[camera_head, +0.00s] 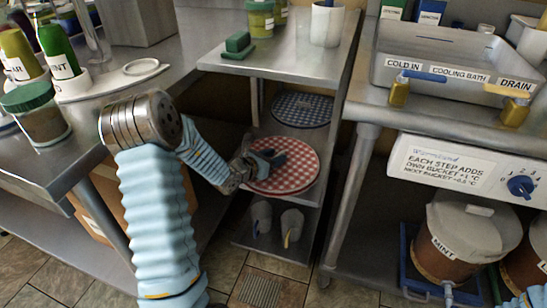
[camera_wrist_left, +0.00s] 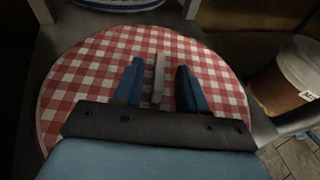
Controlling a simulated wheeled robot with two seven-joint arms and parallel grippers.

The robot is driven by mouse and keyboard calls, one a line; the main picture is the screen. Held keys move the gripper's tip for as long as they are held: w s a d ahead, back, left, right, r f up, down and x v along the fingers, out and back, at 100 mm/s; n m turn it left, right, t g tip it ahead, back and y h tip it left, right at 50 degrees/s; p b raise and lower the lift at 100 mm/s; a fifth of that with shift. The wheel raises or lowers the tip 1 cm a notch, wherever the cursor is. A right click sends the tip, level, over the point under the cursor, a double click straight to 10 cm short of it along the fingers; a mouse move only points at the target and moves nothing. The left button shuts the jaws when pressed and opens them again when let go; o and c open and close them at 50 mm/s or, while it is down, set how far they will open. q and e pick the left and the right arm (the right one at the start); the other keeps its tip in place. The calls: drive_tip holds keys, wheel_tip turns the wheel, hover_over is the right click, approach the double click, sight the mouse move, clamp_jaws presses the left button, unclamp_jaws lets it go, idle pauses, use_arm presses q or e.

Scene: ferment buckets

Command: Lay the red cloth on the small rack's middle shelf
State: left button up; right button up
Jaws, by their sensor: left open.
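The red-and-white checked round cloth (camera_head: 290,174) lies flat on the middle shelf of the small rack (camera_head: 316,204), near the shelf's front. It fills much of the left wrist view (camera_wrist_left: 85,75). My left gripper (camera_head: 268,158) is over the cloth's left part, with its fingers reaching inward. In the left wrist view its two blue fingers (camera_wrist_left: 158,85) are apart over the cloth. A thin pale strip shows between them; I cannot tell what it is. Whether the fingertips touch the cloth is unclear.
A blue checked cloth (camera_head: 302,109) lies behind the red one. Grey cups (camera_head: 291,223) stand on the shelf below. The rack's top (camera_head: 285,60) holds a green block (camera_head: 238,43) and a white cup. A sink bench with the MINT bucket (camera_head: 443,255) is at right.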

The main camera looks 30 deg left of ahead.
use_arm(q)
drive_tip(key=shift+r, duration=0.15)
drive_tip(key=v, duration=1)
drive_tip(key=shift+s+a+r, duration=0.1)
drive_tip(key=shift+s+a, duration=0.05)
drive_tip(key=shift+s, duration=0.25)
drive_tip(key=shift+s+r, duration=0.2)
drive_tip(key=shift+s, duration=0.4)
